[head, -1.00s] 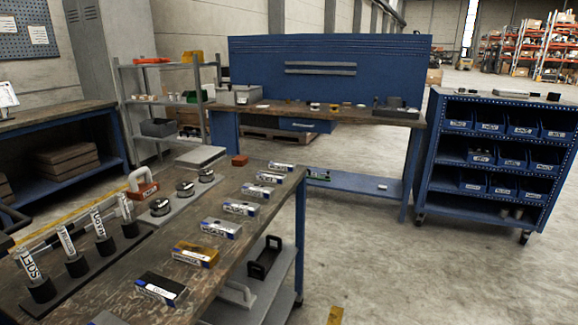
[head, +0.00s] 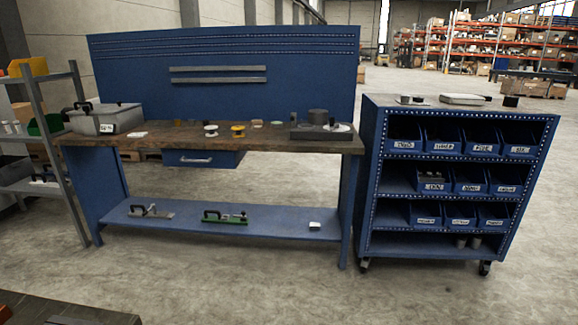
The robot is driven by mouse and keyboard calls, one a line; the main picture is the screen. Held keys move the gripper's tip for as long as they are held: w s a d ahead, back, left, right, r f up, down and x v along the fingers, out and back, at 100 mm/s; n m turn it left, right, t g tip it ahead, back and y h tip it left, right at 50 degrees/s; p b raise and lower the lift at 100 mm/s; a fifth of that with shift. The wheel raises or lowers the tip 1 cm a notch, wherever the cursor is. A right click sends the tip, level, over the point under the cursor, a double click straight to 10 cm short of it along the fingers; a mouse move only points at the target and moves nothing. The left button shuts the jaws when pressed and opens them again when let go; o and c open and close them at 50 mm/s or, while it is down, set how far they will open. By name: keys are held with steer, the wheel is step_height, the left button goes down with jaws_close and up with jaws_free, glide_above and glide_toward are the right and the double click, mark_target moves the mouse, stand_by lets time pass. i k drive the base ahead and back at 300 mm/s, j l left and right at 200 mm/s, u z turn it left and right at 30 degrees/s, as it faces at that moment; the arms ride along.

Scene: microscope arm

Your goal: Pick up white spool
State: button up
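A small white spool (head: 211,130) stands on the wooden top of the blue workbench (head: 262,143), near its front edge and left of the middle. A yellow spool (head: 238,130) stands just to its right, apart from it. Both look upright. My gripper is not in view, so its state does not show.
A grey case (head: 105,118) sits at the bench's left end, a grey block with a dark cylinder (head: 318,118) at its right. A blue bin cart (head: 460,180) stands to the right. A dark table corner (head: 60,310) shows at lower left. The floor before the bench is clear.

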mark_target(211, 132)
steer(key=i+u, duration=0.1)
steer(key=i, duration=0.5)
steer(key=i+l, duration=0.15)
steer(key=i, duration=0.5)
steer(key=i+l+u, duration=0.15)
steer(key=i, duration=0.45)
steer(key=i+u, duration=0.65)
steer(key=i, duration=0.2)
